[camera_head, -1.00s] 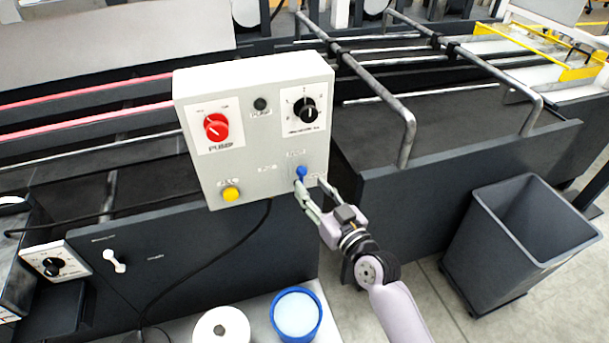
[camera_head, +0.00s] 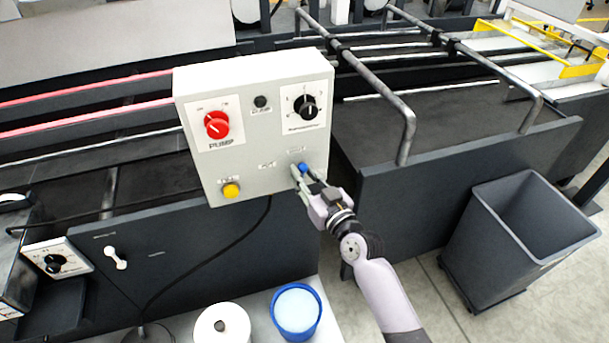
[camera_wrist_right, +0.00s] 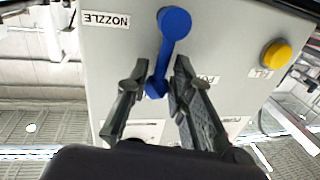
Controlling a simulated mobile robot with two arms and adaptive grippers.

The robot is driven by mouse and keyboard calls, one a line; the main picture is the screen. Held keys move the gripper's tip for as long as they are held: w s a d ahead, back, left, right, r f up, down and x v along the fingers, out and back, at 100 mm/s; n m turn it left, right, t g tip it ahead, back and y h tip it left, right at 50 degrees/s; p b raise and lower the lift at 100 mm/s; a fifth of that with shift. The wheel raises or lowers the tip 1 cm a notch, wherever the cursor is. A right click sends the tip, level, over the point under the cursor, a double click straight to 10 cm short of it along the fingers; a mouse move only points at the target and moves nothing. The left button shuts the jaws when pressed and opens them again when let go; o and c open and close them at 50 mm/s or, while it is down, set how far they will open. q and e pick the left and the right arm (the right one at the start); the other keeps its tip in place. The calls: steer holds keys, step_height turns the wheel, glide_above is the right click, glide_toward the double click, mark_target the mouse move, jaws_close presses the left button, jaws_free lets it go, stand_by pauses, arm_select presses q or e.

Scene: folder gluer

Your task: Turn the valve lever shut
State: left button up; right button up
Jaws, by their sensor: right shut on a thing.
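The blue valve lever (camera_head: 303,167) is on the lower right of the front of the light grey control box (camera_head: 250,165). In the right wrist view the lever (camera_wrist_right: 174,24) has a round hub at the top, and its arm slants down between my fingers. My right gripper (camera_head: 304,174) is shut on the lever, with one finger on each side of its arm; it also shows in the right wrist view (camera_wrist_right: 158,82). A NOZZLE label (camera_wrist_right: 106,20) is beside the hub. The gripper partly hides the lever in the head view. My left gripper is not in view.
The box also carries a red pump knob (camera_head: 216,125), a black selector knob (camera_head: 305,107) and a yellow button (camera_head: 231,190). A white roll (camera_head: 222,325) and a blue-rimmed tub (camera_head: 297,312) stand below. A grey bin (camera_head: 520,232) is on the right.

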jaws_close()
stand_by(0.3)
steer(key=shift+a+n+p, duration=0.1)
steer(key=shift+n+p, duration=0.2)
steer(key=shift+p, duration=0.1)
steer(key=o, duration=0.5)
jaws_free()
steer(key=shift+o, duration=0.2)
steer(key=shift+s, duration=0.1)
